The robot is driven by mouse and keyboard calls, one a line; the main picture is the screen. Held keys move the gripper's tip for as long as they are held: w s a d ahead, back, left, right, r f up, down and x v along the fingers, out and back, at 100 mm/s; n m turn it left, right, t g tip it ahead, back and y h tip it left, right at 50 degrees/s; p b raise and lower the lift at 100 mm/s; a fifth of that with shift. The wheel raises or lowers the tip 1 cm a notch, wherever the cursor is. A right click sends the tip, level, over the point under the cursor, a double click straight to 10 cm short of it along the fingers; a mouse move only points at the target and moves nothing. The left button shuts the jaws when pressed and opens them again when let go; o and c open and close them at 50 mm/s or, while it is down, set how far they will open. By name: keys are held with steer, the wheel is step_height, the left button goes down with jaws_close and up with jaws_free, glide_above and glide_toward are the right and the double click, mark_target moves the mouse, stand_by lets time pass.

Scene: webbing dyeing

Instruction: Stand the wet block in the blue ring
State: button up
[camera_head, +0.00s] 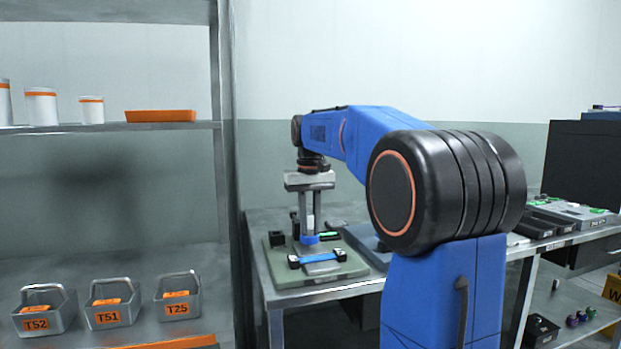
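My gripper (310,226) points straight down over the green-grey board on the left table. Its two grey fingers stand on either side of a small pale block (310,222), which looks like the wet block, and seem closed on it. The block is upright. A blue ring (309,240) shows right at the fingertips, under the block. At this size I cannot tell whether the block's foot is inside the ring or just above it. The fingers hide part of the block and ring.
The board (346,266) also carries a blue strap-like piece (322,258) with black ends, a black block (276,238) and a green item (330,236). A metal shelf with labelled bins (108,307) stands at left. Another table with trays (545,222) is at right.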

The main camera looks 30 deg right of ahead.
steer(key=shift+o, duration=0.4)
step_height(320, 180, up, 17)
steer(key=s, duration=0.1)
steer(key=shift+a+r, duration=0.2)
steer(key=s+a+f+n+t, duration=0.1)
steer(key=s+a+f, duration=0.4)
steer(key=s+f, duration=0.4)
steer(key=s+a+f+n+t, duration=0.1)
steer(key=s+a+f, duration=0.4)
steer(key=s+f, duration=0.5)
steer(key=s+a+f+n+t, duration=0.1)
steer(key=s+a+f, duration=0.4)
steer(key=s+f, duration=0.5)
step_height(320, 180, down, 9)
steer(key=shift+a+r+t, duration=0.15)
steer(key=shift+t, duration=0.65)
